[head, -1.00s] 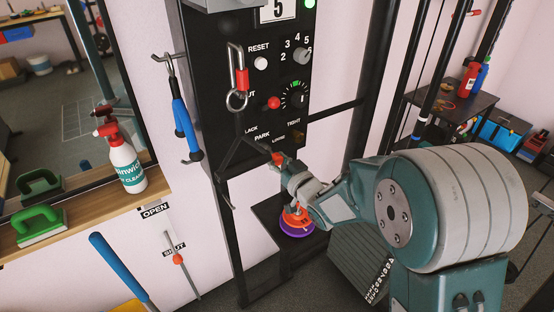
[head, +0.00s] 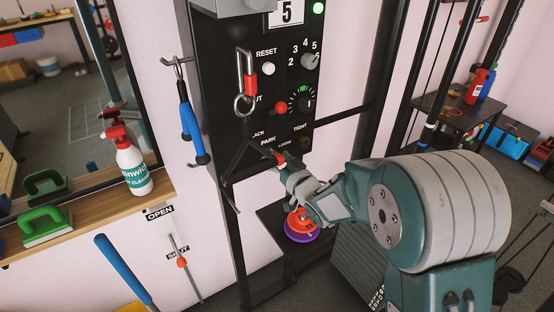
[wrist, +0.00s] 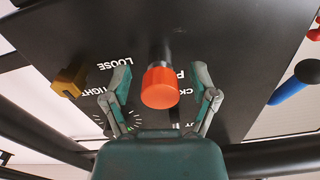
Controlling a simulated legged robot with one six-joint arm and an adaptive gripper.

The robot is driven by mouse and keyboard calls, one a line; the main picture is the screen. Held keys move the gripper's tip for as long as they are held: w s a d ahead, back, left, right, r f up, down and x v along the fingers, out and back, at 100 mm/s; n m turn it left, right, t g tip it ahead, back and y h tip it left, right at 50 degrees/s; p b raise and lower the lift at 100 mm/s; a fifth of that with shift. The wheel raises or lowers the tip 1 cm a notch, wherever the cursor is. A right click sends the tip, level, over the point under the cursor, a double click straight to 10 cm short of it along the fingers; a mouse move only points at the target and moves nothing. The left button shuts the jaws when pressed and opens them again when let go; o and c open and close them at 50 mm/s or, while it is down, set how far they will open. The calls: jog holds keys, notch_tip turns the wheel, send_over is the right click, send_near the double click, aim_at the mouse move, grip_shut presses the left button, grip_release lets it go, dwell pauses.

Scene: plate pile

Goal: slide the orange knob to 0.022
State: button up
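An orange knob (wrist: 160,87) on a dark stem stands out from the black panel in the wrist view. In the head view it shows as a small orange spot (head: 281,158) below the PARK lettering, partly covered by my gripper. My gripper (wrist: 161,97) is open, with one fingertip on each side of the knob and gaps between them and it.
The black panel (head: 222,110) also carries a red knob (head: 281,108), a dial and a hanging carabiner (head: 245,80). An orange and purple disc stack (head: 300,228) sits on a shelf below my gripper.

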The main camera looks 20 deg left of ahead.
jog(key=shift+s+d, duration=0.1)
jog(key=shift+d, duration=0.05)
jog(key=v, duration=1.1)
jog(key=shift+s+d, duration=0.2)
jog(key=shift+d, duration=0.05)
jog(key=s+d+r+m+h, duration=0.1)
jog(key=d+r+m+h, duration=0.2)
jog(key=d+h, duration=0.45)
jog(key=s+d+r+m+h, duration=0.1)
jog(key=d+r+m+h, duration=0.2)
jog(key=d, duration=0.7)
jog(key=s+d+m+g+h, duration=0.1)
jog(key=s+d+g, duration=0.2)
jog(key=s, duration=0.6)
jog(key=s+d+r+m+g+h, duration=0.1)
jog(key=s+d+g+h, duration=0.1)
jog(key=s, duration=0.8)
jog(key=d+g, duration=0.1)
jog(key=d, duration=0.1)
jog(key=shift+s+d, duration=0.25)
jog(key=shift+d, duration=0.05)
